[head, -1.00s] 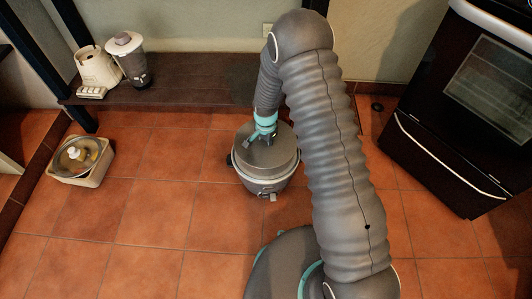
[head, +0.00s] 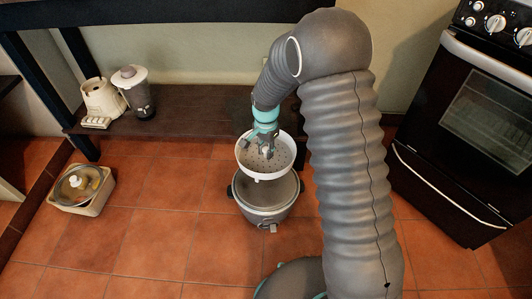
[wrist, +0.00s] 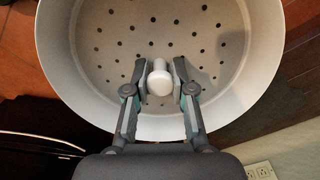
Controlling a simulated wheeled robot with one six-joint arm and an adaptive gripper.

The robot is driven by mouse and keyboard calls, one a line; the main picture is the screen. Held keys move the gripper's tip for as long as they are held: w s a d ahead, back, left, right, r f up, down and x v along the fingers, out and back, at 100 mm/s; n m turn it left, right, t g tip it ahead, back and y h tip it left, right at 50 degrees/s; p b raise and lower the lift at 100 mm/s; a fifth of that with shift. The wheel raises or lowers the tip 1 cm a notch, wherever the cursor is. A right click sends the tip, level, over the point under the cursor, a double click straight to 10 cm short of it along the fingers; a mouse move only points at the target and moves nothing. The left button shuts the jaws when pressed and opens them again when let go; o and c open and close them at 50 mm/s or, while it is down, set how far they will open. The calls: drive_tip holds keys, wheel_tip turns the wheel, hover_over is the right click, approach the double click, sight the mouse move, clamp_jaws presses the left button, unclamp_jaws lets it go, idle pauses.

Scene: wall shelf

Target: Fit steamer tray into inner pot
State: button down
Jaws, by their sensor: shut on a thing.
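The steamer tray (head: 255,158) is a white round bowl with a grey perforated floor, held above the rice cooker (head: 263,216). My gripper (head: 265,150) is shut on the tray's white central knob, which shows between the fingers in the wrist view (wrist: 160,80). The inner pot (head: 285,190) is grey and open, inside the cooker on the floor. The tray hangs over the back part of the pot's mouth and hides it. In the wrist view, the tray (wrist: 75,65) fills most of the picture. Whether its lower edge touches the pot cannot be told.
A beige bin (head: 84,206) with a glass lid (head: 78,185) stands on the floor at left. A low brown shelf (head: 190,128) behind holds a cream appliance (head: 103,101) and a blender (head: 136,92). A black oven (head: 465,150) stands at right. The tiled floor left of the cooker is clear.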

sight(265, 156)
wheel_tip(265, 156, down, 14)
drive_tip(key=b, duration=0.8)
drive_tip(key=shift+r, duration=0.15)
idle(0.6)
idle(0.3)
drive_tip(key=shift+w+a, duration=0.15)
idle(1.4)
drive_tip(key=shift+f+b, duration=0.6)
drive_tip(key=shift+f, duration=0.2)
idle(1.2)
idle(0.4)
drive_tip(key=c, duration=0.9)
unclamp_jaws()
wheel_tip(265, 156, up, 12)
